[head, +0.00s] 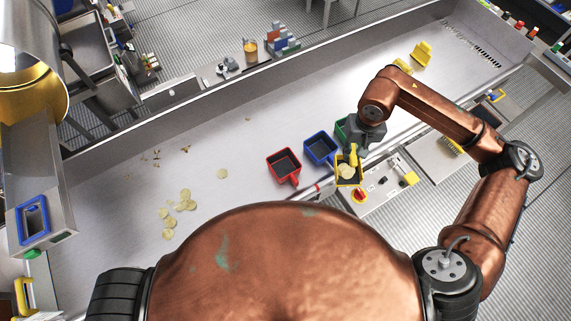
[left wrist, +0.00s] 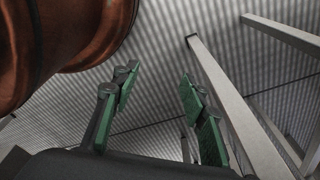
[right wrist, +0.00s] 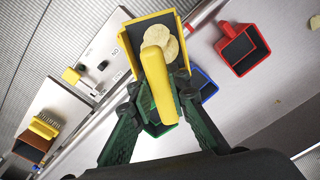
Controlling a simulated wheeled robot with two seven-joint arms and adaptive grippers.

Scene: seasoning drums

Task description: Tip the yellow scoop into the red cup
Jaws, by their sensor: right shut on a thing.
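The yellow scoop (head: 347,182) holds a few pale chips, which also show in the scoop in the right wrist view (right wrist: 127,52). My right gripper (right wrist: 158,84) is shut on the scoop's yellow handle; in the head view it (head: 356,148) is at the front edge of the table. The red cup (head: 284,164) stands left of the scoop, apart from it, and shows at upper right in the right wrist view (right wrist: 243,52). Its visible inside looks dark and empty. My left gripper (left wrist: 160,100) is open and empty, away from the table.
A blue cup (head: 320,149) stands between the red cup and the scoop. A green cup (head: 340,128) is partly hidden behind my right gripper. Loose chips (head: 184,203) lie on the table (head: 240,150) at left. Yellow pieces (head: 421,54) are at the far right.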

